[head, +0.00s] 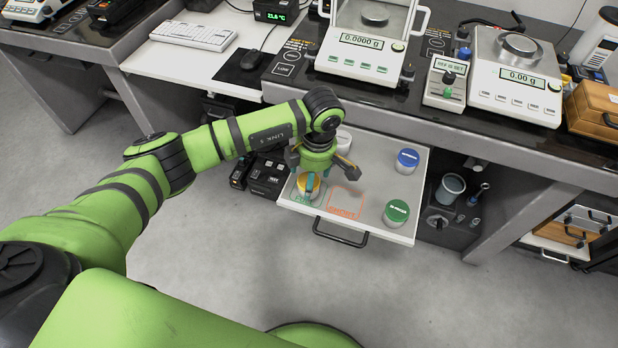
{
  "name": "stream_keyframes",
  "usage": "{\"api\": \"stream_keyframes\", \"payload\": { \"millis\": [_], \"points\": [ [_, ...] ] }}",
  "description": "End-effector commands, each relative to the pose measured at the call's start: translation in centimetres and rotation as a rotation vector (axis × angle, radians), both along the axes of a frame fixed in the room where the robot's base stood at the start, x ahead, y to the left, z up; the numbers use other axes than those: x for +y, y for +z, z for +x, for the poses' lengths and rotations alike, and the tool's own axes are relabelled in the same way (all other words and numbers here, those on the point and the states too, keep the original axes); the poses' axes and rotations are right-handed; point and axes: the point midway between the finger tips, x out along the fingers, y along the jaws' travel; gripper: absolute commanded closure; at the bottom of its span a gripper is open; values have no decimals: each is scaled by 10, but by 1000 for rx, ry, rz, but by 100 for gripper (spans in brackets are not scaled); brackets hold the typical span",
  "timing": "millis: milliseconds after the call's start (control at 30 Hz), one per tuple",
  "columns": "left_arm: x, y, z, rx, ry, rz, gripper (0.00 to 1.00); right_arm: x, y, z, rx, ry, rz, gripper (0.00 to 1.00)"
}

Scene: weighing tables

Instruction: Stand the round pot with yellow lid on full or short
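The round pot with a yellow lid (309,182) stands in the left part of the pulled-out drawer (368,188). It is on or beside the green-outlined field (302,200); the gripper hides where its base sits. An orange-outlined field (343,204) lies just right of it and is empty. The lettering on both fields is too small to read surely. My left gripper (314,186) points down over the pot, with its fingers around or beside the lid; whether they touch it cannot be told. My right gripper is not in view.
The drawer also holds a blue-lidded pot (407,160), a green-lidded pot (397,212) and a white pot (343,140). Its front has a black handle (341,233). Balances (366,50) stand on the table above. A grey cup (450,188) is right of the drawer.

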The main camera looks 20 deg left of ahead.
Motion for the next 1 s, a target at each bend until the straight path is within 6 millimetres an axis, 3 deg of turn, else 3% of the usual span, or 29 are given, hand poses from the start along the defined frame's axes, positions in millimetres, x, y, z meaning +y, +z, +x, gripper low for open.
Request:
{"api": "stream_keyframes", "payload": {
  "millis": [300, 500, 1000],
  "points": [
    [-7, 68, 3, -8, 0, -1, 24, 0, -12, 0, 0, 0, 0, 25],
    [-10, 96, 3, -4, 1, 0, 24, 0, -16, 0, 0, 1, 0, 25],
    [-11, 105, 2, -1, 1, -1, 24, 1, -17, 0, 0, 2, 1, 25]
  ]
}}
